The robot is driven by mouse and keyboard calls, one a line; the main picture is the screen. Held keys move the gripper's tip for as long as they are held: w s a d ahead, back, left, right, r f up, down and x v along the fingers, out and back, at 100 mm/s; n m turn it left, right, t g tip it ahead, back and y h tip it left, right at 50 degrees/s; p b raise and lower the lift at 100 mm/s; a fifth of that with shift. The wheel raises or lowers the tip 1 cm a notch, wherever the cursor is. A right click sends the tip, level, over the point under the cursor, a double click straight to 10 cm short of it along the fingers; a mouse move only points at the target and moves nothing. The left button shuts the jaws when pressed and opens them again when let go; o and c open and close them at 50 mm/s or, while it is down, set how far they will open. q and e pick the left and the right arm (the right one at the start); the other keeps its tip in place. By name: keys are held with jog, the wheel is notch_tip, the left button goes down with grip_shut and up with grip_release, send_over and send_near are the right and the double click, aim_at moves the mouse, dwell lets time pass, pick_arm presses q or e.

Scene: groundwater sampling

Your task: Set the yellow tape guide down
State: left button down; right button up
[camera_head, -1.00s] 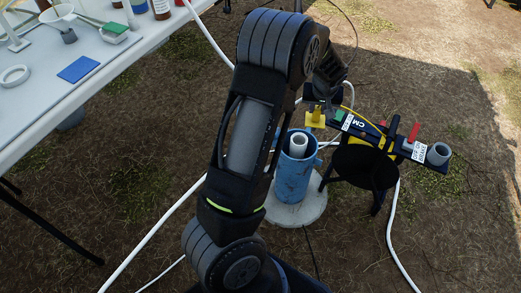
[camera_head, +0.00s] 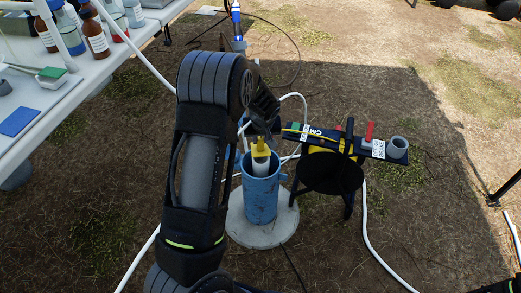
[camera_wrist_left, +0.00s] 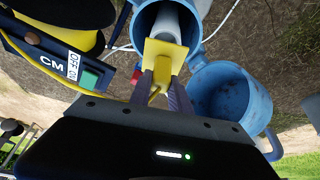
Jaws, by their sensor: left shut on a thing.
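The yellow tape guide (camera_head: 261,147) is at the top of the white inner pipe (camera_head: 261,168), which stands inside the blue well casing (camera_head: 259,200). My left gripper (camera_head: 262,128) is above it, partly hidden by my own arm. In the left wrist view the fingers of my left gripper (camera_wrist_left: 162,92) are shut on the guide's narrow part. The guide's flat plate (camera_wrist_left: 166,52) lies in line with the white pipe (camera_wrist_left: 174,22). I cannot tell whether the guide touches the pipe rim. My right gripper is out of view.
A tape reel (camera_head: 333,172) on a black stand is right of the casing, with a dark CM-marked bar (camera_head: 374,148). The casing's blue lid (camera_wrist_left: 232,97) hangs open. A white table (camera_head: 62,92) with bottles is at the left. White hoses cross the ground.

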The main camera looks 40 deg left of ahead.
aim_at(261, 146)
pick_arm(q)
jog(key=shift+f, duration=0.2)
jog(key=shift+f+b, duration=0.4)
jog(key=shift+f, duration=1.4)
jog(key=shift+f, duration=0.15)
jog(key=c, duration=1.2)
grip_release()
jog(key=shift+r, duration=0.25)
jog(key=p+v, duration=0.2)
jog(key=v, duration=0.9)
jog(key=shift+s+r+p, duration=0.2)
jog(key=shift+r+p, duration=0.1)
jog(key=shift+r, duration=0.05)
